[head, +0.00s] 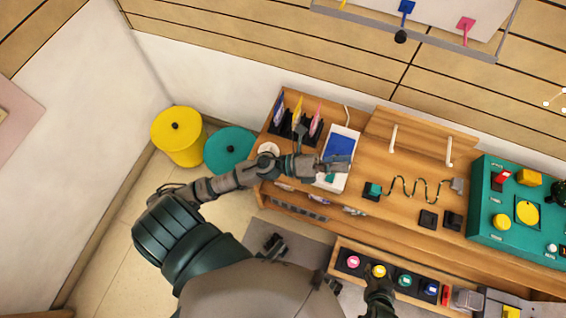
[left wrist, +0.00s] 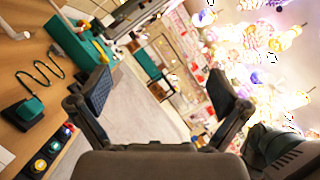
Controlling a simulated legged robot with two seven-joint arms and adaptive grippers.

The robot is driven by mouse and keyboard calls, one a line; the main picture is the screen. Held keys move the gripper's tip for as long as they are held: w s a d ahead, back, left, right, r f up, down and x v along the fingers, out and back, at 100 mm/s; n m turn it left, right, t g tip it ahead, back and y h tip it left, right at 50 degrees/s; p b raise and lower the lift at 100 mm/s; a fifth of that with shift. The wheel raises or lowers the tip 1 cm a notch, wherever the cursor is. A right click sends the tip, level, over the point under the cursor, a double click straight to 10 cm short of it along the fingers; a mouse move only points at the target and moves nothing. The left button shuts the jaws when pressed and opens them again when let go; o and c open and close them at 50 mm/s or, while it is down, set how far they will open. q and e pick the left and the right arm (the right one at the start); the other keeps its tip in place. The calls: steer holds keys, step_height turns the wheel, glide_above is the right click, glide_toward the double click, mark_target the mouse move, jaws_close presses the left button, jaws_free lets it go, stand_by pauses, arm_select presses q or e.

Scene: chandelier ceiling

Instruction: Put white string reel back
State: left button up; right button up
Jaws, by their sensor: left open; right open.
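A small white round thing (head: 268,149), possibly the white string reel, sits at the left end of the wooden bench; my left arm passes just below it and it is too small to be sure. My left gripper (head: 338,165) is over the tray with a blue panel, and its open fingers show empty in the left wrist view (left wrist: 158,92). My right gripper (head: 380,288) is low in the head view, by the row of coloured buttons, seen from above. Two upright white pegs (head: 392,139) (head: 449,153) stand on the bench's raised wooden board, with no reel visible on them.
The white tray with a blue panel (head: 352,133) and a black rack (head: 291,124) stand on the bench. A wavy wire (head: 420,188) and a teal control box (head: 497,225) are to the right. Yellow (head: 184,150) and teal (head: 222,158) bins stand left of the bench.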

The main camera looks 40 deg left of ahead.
arm_select(q)
steer(key=a+f+n+t+y, duration=0.2)
steer(key=a+f+n+y, duration=0.5)
steer(key=n, duration=0.6)
steer(key=a+f+n+t+y, duration=0.3)
steer(key=a+f+n+y, duration=0.15)
steer(key=n+y, duration=0.65)
steer(key=s+d+f+n+g+h, duration=0.1)
steer(key=s+f+n+g, duration=0.8)
steer(key=s+f, duration=0.3)
steer(key=shift+s+d+f+n, duration=0.3)
steer(key=shift+f+n, duration=0.2)
steer(key=shift+f, duration=0.4)
steer(key=shift+w, duration=0.1)
